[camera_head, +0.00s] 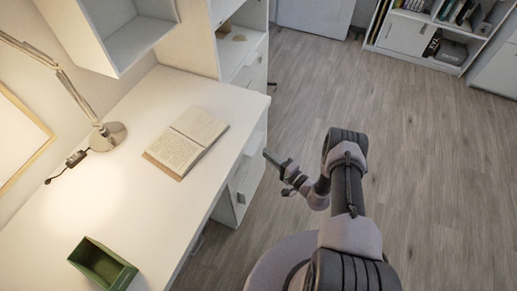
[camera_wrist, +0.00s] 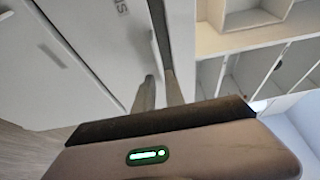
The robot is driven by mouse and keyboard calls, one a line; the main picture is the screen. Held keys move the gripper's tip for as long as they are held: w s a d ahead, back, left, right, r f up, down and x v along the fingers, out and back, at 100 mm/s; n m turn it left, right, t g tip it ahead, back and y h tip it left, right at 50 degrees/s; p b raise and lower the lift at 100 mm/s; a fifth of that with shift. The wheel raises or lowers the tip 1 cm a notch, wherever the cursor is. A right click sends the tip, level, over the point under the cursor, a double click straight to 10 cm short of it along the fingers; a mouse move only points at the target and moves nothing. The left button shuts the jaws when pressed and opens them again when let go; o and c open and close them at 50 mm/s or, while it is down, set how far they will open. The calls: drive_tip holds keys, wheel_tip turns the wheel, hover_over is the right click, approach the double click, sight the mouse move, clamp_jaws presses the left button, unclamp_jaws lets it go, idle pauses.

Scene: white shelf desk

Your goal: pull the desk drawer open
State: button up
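The white desk (camera_head: 200,92) runs along the left of the head view. A white drawer unit (camera_head: 246,172) stands under its right side, with a small dark handle (camera_head: 241,197) low on its front. The drawer fronts look shut, though the desk edge hides part of them. My gripper (camera_head: 275,172) is just right of the drawer unit, apart from it and touching nothing visible. Its two fingers look slightly apart and empty. In the wrist view, the fingers (camera_wrist: 160,90) point up at pale furniture panels; which panel is the drawer is unclear.
An open book (camera_head: 187,140), a lamp (camera_head: 108,135) and a green box (camera_head: 102,264) are on the desk. A tall white cabinet (camera_head: 240,50) stands beyond it. The wood floor (camera_head: 430,160) to the right is clear.

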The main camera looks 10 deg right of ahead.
drive_tip(key=b+x, duration=0.1)
drive_tip(key=x, duration=0.5)
clamp_jaws()
drive_tip(key=shift+s, duration=0.15)
idle(1.3)
